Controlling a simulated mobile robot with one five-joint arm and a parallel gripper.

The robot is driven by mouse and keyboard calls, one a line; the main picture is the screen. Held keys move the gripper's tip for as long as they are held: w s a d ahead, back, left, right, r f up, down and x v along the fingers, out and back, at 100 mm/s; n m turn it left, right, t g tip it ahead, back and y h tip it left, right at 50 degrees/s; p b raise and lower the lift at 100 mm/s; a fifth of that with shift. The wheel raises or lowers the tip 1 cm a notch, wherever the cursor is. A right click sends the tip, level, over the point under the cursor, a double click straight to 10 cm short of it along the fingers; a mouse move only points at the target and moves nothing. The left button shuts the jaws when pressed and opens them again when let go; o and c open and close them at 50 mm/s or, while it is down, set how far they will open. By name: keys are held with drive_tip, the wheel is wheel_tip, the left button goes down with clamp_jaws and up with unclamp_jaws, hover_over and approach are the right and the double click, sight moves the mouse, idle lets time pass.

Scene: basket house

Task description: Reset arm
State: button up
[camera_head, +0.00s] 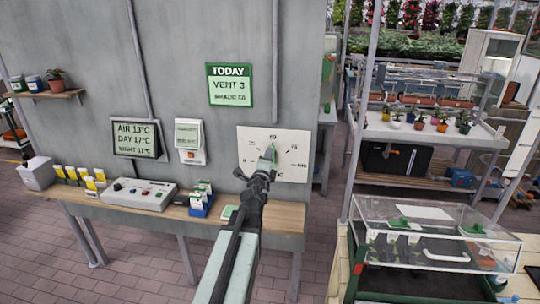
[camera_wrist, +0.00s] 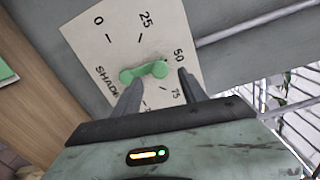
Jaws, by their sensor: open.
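My arm reaches out toward the grey wall, and my gripper (camera_head: 268,168) is in front of a white dial plate. The gripper is open, and its two dark fingers (camera_wrist: 158,92) show in the wrist view on either side of the green knob. The dial plate (camera_wrist: 88,50) carries marks 0, 25, 50 and 75 and the word SHADE, partly hidden by a finger. The green knob (camera_wrist: 143,72) has a pointer shape; I cannot tell whether the fingers touch it. The dial plate also shows in the head view (camera_head: 300,139), with the knob partly hidden by my gripper.
A narrow wooden bench (camera_head: 280,217) runs along the wall below, with a grey control box (camera_head: 140,194) and seed packets in a blue holder (camera_head: 201,203). A glass-topped case (camera_head: 435,225) stands at the right, near a shelf rack (camera_head: 430,130) of pots. Brick floor lies open at left.

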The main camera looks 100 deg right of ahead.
drive_tip(key=shift+w+a, duration=0.2)
drive_tip(key=shift+a, duration=0.45)
